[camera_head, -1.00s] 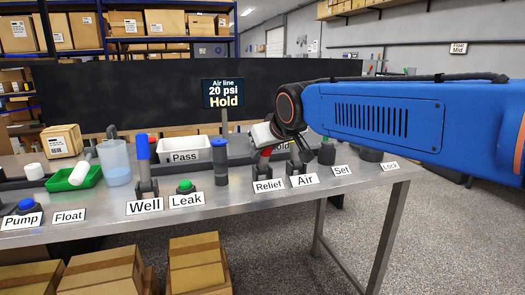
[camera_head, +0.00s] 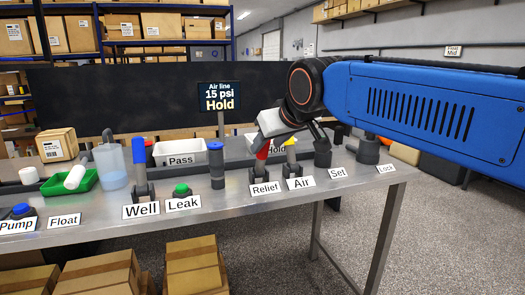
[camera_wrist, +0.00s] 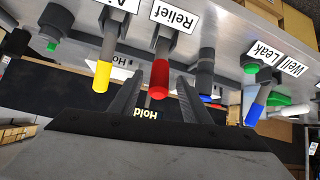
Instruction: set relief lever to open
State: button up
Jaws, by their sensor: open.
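The relief lever (camera_head: 263,151) has a red handle and stands behind the "Relief" label (camera_head: 265,189). It also shows in the wrist view (camera_wrist: 159,78), which is upside down. My gripper (camera_wrist: 158,88) is open, with one dark finger on each side of the red handle. I cannot tell whether either finger touches it. The sign (camera_head: 219,96) reads "Air line 15 psi Hold".
The yellow-handled air lever (camera_head: 291,142) stands close to the right. The blue-handled well lever (camera_head: 140,150), the green leak button (camera_head: 181,189) and a dark blue-topped post (camera_head: 216,165) stand to the left. The white "Hold" bin (camera_head: 254,139) is behind. The front metal strip is mostly clear.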

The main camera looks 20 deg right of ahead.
jog(key=v, duration=0.9)
jog(key=shift+s+r, duration=0.15)
jog(key=shift+s, duration=0.1)
jog(key=s+d+f+g, duration=0.1)
jog(key=s+f, duration=0.3)
jog(key=f, duration=0.7)
jog(key=s+d+f+m+g, duration=0.1)
jog(key=s+f, duration=0.4)
jog(key=f, duration=0.6)
jog(key=s+d+f+m+g+h, duration=0.1)
jog(key=s+d+f+g, duration=0.2)
jog(key=f, duration=0.8)
jog(key=s+d, duration=0.1)
jog(key=s, duration=0.1)
jog(key=shift+s, duration=0.25)
